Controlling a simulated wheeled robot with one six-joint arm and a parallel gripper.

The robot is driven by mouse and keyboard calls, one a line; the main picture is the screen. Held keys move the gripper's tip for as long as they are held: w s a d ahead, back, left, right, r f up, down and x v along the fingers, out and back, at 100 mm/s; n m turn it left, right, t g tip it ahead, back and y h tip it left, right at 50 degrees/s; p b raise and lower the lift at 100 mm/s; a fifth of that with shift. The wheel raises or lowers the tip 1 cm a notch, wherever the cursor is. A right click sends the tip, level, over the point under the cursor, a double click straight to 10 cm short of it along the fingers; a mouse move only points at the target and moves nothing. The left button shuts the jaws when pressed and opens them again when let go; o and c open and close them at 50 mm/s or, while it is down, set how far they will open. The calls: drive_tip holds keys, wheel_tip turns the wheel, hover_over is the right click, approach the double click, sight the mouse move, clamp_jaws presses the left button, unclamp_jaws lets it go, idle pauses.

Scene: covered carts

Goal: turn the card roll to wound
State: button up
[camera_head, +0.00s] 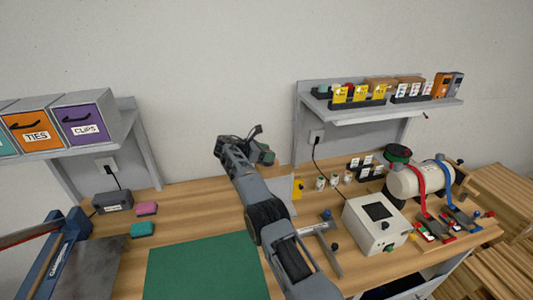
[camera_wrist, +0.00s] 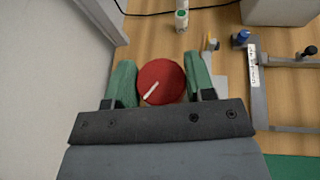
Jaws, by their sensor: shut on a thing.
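A round red knob (camera_wrist: 162,80) with a white pointer line shows in the wrist view, between the two green fingers of my gripper (camera_wrist: 160,85). I take it to be the card roll's knob; no label on it is readable. The fingers are shut on its left and right sides. The white line slants from lower left to upper right. In the head view my gripper (camera_head: 264,156) is near the wall, behind the green mat, and the red knob is hidden there.
A metal T-shaped fixture (camera_head: 328,240) lies nearer. The wall is close behind my gripper. The green mat (camera_head: 205,270) is clear.

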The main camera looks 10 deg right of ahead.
drive_tip(key=shift+r, duration=0.15)
drive_tip(key=o, duration=0.9)
drive_tip(key=shift+d, duration=0.15)
